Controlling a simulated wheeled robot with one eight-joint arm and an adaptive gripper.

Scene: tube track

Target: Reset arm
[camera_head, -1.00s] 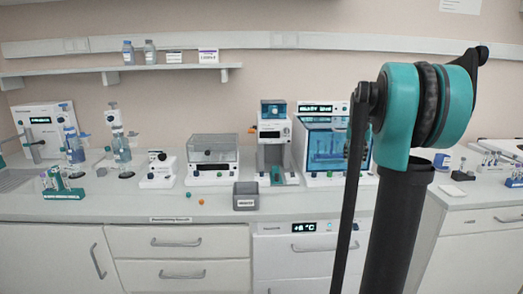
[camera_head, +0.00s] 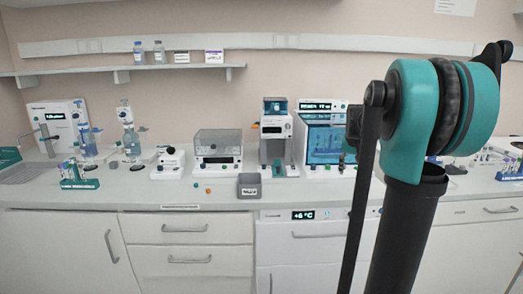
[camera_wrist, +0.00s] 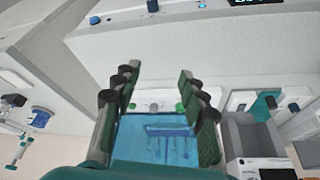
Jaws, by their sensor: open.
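My gripper (camera_wrist: 158,78) shows in the wrist view with its two dark green padded fingers apart. Nothing is held between them. Behind the gap lies a blue transparent panel with a rack-like shape seen through it. In the head view my teal and black arm joint fills the right side and hides part of the bench. My fingers cannot be made out clearly there.
The bench holds a blue-windowed machine (camera_head: 326,145), a clear-lidded device (camera_head: 218,145), a small grey box (camera_head: 249,187) and a tube rack (camera_head: 78,178) at left. A shelf (camera_head: 120,72) with bottles (camera_head: 139,52) runs above. The front middle of the bench is mostly clear.

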